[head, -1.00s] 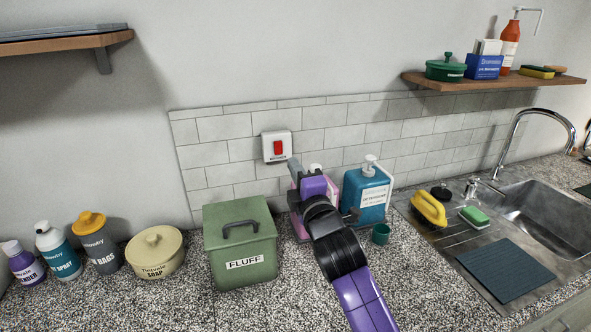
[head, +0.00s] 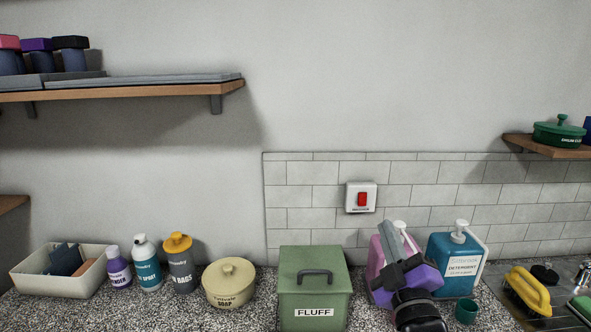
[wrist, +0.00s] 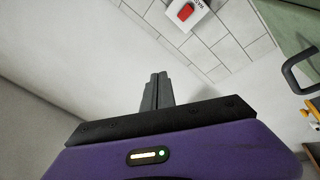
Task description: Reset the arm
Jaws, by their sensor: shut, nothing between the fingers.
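My gripper (head: 391,240) is at the end of my purple and black arm, in front of the pink bottle (head: 376,262) at the lower right of the head view. Its grey fingers point up and are shut together with nothing between them. In the wrist view my gripper (wrist: 155,84) shows the two fingers side by side, shut and empty, against the bare wall. The fingers hide part of the pink bottle.
A green FLUFF bin (head: 314,285) stands left of my gripper and a blue detergent bottle (head: 455,262) right of it. A red wall switch (head: 361,198) is above on the tiles. Wooden shelves (head: 120,91) are at upper left and right (head: 545,147).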

